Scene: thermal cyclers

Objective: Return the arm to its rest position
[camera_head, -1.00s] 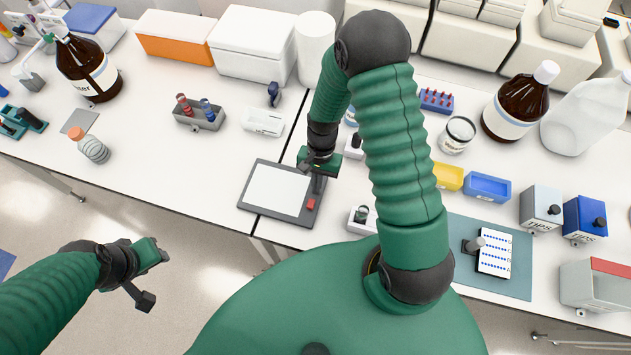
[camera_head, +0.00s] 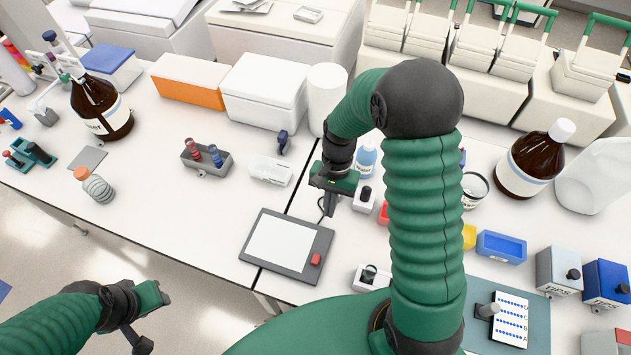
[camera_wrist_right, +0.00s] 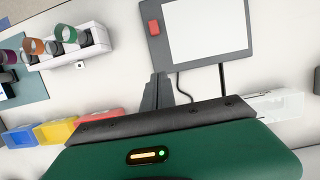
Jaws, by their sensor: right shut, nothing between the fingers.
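My right arm bends over the bench. Its gripper (camera_head: 329,205) is shut and empty above the white bench top, just beyond the right back corner of the dark grey pad (camera_head: 325,240) with a white panel and a red button. In the right wrist view the closed fingers (camera_wrist_right: 158,92) point at bare bench beside the pad, which also shows there (camera_wrist_right: 155,45). My left gripper (camera_head: 146,325) hangs over the floor in front of the bench, clear of everything.
A small white block with a dark top (camera_head: 364,198) stands close right of the right gripper. A blue-labelled bottle (camera_head: 366,158) is behind it. A grey rack with tubes (camera_head: 207,162) and a white box (camera_head: 270,170) lie to the left. The bench left of the pad is clear.

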